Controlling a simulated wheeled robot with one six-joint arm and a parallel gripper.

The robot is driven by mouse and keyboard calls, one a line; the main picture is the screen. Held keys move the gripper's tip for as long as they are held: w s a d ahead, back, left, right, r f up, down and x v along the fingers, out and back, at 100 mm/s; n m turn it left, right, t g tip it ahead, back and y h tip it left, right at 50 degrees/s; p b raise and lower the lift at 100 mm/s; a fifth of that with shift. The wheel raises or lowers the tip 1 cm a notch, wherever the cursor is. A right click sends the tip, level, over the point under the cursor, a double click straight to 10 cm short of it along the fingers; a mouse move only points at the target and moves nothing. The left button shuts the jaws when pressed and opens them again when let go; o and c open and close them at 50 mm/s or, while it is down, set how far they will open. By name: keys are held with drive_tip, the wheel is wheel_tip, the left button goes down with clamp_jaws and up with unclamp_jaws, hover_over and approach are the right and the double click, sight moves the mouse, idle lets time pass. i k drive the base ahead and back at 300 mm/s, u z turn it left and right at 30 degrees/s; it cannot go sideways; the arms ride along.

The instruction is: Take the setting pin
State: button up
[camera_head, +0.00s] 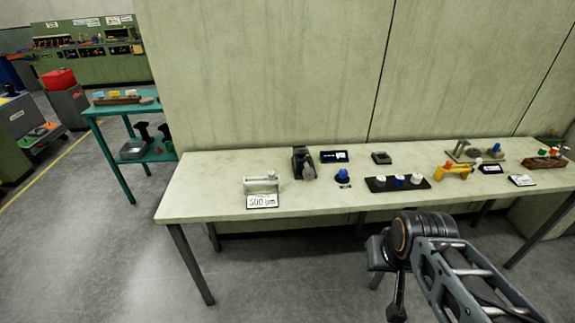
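A pale bench (225,180) holds several small items, and I cannot tell for sure which is the setting pin. A brown block (545,163) with small coloured pieces on it lies at the bench's right end. A yellow holder (455,172) with an orange end stands left of it. A black strip (397,184) carries white and blue knobs. My arm is at the lower right, in front of the bench. The dark part at its end, probably my gripper (397,300), hangs low, apart from the items; its fingers are not clear.
A teal cart (120,108) stands to the left. A wall backs the bench. Floor at front left is clear.

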sight(271, 177)
drive_tip(key=u, duration=0.15)
drive_tip(key=i, duration=0.75)
drive_tip(key=u, duration=0.85)
drive_tip(key=i, duration=0.4)
drive_tip(key=u, duration=0.3)
